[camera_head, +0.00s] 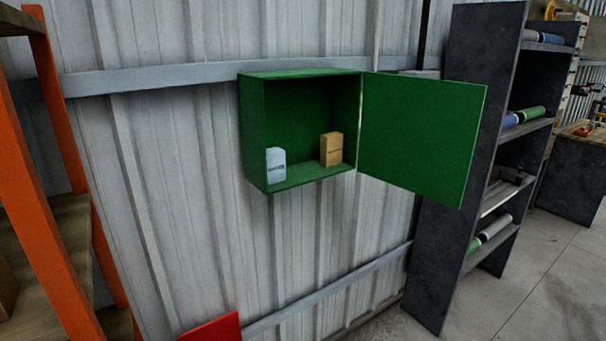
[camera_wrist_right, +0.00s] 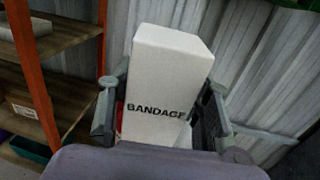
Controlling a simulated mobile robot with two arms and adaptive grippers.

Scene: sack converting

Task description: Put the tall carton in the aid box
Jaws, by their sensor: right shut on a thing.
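The green aid box (camera_head: 252,130) hangs on the corrugated wall in the head view, its door (camera_head: 420,135) swung open to the right. Inside stand a pale blue-white carton (camera_head: 276,164) at the left and a tan carton (camera_head: 331,149) at the right, with bare floor between them. In the right wrist view, a tall white carton (camera_wrist_right: 168,80) marked BANDAGE stands between the fingers of my right gripper (camera_wrist_right: 160,118), which is shut on it. My right gripper and this carton are not seen in the head view. My left gripper is in neither view.
An orange-framed shelf (camera_head: 55,150) stands at the left. A dark shelving unit (camera_head: 455,170) with rolls stands right of the open door. A red object (camera_head: 212,328) shows at the bottom edge. The space before the aid box's opening looks clear.

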